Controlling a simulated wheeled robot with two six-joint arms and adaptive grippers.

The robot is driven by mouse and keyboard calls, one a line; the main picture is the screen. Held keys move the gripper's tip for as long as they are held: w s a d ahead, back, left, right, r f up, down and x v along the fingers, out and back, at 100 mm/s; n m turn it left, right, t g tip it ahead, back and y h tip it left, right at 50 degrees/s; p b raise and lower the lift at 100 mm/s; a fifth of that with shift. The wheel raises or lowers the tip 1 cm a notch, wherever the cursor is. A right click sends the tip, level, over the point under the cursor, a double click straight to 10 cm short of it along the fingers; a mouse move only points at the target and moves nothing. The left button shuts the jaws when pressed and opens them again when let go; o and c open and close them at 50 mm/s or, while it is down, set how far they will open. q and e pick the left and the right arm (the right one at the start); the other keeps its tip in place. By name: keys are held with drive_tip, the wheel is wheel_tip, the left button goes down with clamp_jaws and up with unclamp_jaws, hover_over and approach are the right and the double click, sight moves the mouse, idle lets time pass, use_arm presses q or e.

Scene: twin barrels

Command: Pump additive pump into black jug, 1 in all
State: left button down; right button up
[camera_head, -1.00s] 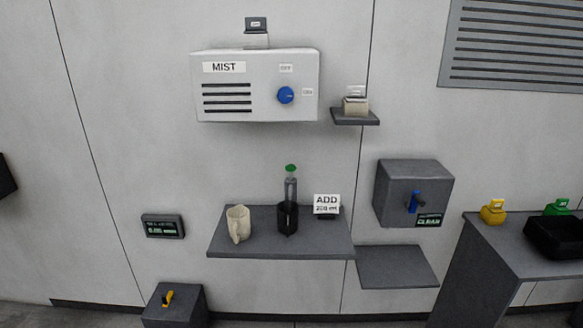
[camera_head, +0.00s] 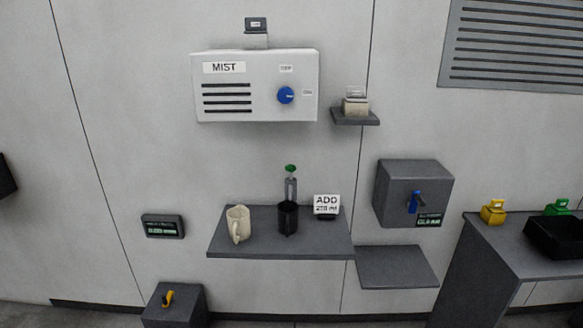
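A black jug (camera_head: 288,218) stands upright on the grey wall shelf (camera_head: 305,250), near its middle. A slim grey upright piece with a green top (camera_head: 290,169), which looks like the additive pump, rises just behind the jug. Its lower part is hidden by the jug, so I cannot tell whether it touches it. A white sign reading ADD (camera_head: 327,204) stands to the right on the same shelf; its smaller line is hard to read. Neither of my grippers is in view.
A cream jug (camera_head: 238,222) stands left on the shelf. A MIST box (camera_head: 255,85) with a blue knob hangs above. A grey box (camera_head: 412,190) with a blue lever is at right, above a bare lower shelf (camera_head: 397,268). A black tray (camera_head: 555,236) sits far right.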

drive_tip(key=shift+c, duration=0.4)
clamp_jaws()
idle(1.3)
